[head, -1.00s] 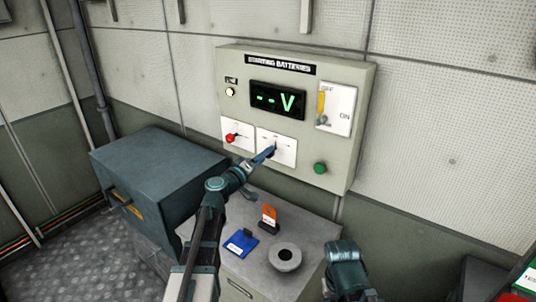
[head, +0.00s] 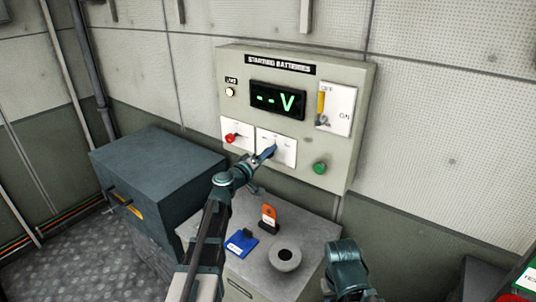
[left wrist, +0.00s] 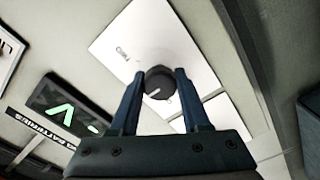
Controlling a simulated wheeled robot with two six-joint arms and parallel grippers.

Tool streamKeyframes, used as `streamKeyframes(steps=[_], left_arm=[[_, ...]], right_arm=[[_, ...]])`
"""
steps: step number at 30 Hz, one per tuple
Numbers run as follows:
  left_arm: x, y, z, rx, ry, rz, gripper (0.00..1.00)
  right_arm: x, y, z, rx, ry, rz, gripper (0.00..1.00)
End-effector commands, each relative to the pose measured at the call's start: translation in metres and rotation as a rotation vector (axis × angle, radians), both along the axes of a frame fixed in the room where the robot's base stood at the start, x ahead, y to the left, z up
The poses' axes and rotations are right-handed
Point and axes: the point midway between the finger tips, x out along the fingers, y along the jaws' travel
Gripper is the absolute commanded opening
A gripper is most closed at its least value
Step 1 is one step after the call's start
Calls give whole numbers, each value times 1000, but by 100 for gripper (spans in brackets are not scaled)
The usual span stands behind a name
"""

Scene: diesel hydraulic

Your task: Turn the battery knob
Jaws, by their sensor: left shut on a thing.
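The battery knob (left wrist: 158,82) is round and black with a white pointer line, on a white plate of the starting batteries panel (head: 232,68). My left gripper (left wrist: 159,80) is shut on this knob, one blue finger on each side. In the head view my left gripper (head: 269,152) reaches the middle white plate (head: 288,150), and its fingers mostly hide the knob. The panel display (head: 278,100) reads "--V" in green. My right arm shows at the bottom of the head view, but I cannot make out its gripper.
A red knob (head: 232,138) is left of the held knob, a green button (head: 320,168) lower right, and a yellow-marked lever switch (head: 323,118) upper right. Below, a grey cabinet top (head: 225,262) holds a blue item (head: 241,243), an orange-topped item (head: 269,216) and a round grey dish (head: 285,259).

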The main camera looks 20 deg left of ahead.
Motion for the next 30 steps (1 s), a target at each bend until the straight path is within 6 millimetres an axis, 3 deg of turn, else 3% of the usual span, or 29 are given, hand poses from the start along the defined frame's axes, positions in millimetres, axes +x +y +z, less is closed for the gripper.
streamKeyframes(steps=[14,30], left_arm=[[0,0,0,-78,29,1,0],[0,0,0,-526,192,1,0]], right_arm=[[0,0,0,0,0,0,50],[0,0,0,0,0,0,50]])
